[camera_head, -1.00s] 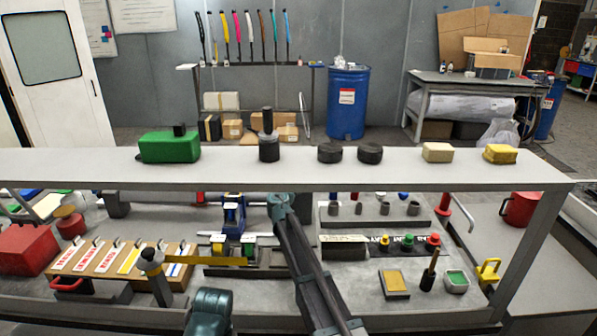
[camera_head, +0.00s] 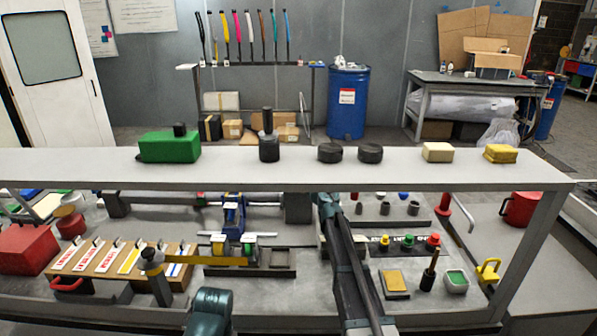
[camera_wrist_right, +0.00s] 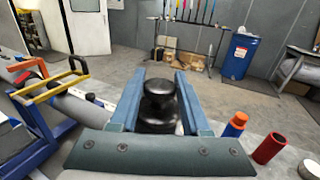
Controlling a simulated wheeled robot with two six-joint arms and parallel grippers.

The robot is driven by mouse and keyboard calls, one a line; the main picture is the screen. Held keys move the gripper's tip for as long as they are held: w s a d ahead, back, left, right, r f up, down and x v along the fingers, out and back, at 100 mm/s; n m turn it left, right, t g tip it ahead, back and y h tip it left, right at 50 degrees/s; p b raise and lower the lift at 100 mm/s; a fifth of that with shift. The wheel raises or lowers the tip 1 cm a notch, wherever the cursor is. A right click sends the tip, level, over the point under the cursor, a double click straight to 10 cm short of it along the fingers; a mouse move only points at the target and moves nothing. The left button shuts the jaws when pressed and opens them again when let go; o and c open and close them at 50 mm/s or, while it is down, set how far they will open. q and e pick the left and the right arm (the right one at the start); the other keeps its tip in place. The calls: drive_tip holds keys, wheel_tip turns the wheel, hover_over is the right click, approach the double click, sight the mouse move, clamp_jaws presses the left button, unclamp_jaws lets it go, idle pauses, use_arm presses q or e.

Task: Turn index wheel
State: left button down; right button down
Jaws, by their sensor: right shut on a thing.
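A black, rounded, stepped knob (camera_wrist_right: 157,106) stands between the blue jaws of my right gripper (camera_wrist_right: 158,88) in the right wrist view. The jaws are shut on it, one on each side. I cannot tell whether this knob is part of the index wheel. In the head view my right arm reaches up from the bottom to below the shelf, and its gripper is hidden there. A dark grey block (camera_head: 298,207) on a long bar sits just left of that arm. No thing is clearly recognisable as the index wheel. My left gripper is not in view.
A long grey shelf (camera_head: 400,170) crosses above the bench. A blue stand (camera_head: 233,212) and a yellow-handled frame (camera_wrist_right: 48,88) are on the left. An orange-and-blue cylinder (camera_wrist_right: 235,123) and a red cylinder (camera_wrist_right: 269,148) stand close right of my gripper.

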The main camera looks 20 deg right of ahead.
drive_tip(key=shift+d+n+g+y, duration=0.1)
drive_tip(key=shift+n+g+y, duration=0.35)
drive_tip(key=shift+n+y, duration=0.8)
drive_tip(key=shift+n+g+y, duration=0.45)
drive_tip(key=shift+n+y, duration=0.3)
drive_tip(key=shift+y, duration=1.3)
drive_tip(key=shift+c, duration=1.9)
unclamp_jaws()
drive_tip(key=v, duration=1.3)
drive_tip(key=shift+s, duration=0.35)
drive_tip(key=shift+d+r, duration=0.1)
